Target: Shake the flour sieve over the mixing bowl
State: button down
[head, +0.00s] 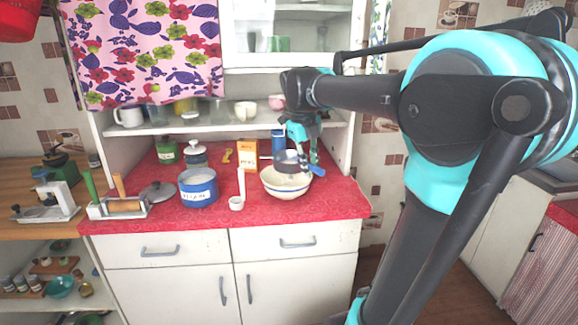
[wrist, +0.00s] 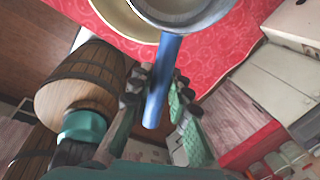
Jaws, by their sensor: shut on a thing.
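The flour sieve (head: 290,160) is a round grey pan with a blue handle (head: 318,170). It is above the mixing bowl (head: 287,192), a cream bowl with dark bands standing on the red cloth. My gripper (head: 309,158) is at the bowl's right side, shut on the sieve's handle. In the wrist view, the blue handle (wrist: 158,85) runs between the fingers of my gripper (wrist: 158,95). The sieve's round body (wrist: 185,8) is cut off at the top, overlapping the bowl's rim (wrist: 115,22). The bowl's inside is mostly hidden by the sieve.
Left of the bowl stand a small white cup (head: 236,203), a blue pot (head: 198,190) and a grey lid (head: 157,192). An orange box (head: 248,154) and a blue can (head: 278,141) are behind. A shelf (head: 220,122) hangs above. The counter's front right corner is clear.

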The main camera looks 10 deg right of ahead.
jog(key=shift+w+d, duration=0.35)
jog(key=shift+d, duration=0.4)
jog(key=shift+s+a, duration=0.4)
jog(key=shift+a, duration=0.45)
jog(key=shift+s+a, duration=0.4)
jog(key=shift+a, duration=0.5)
jog(key=shift+s+a, duration=0.4)
jog(key=shift+a, duration=0.45)
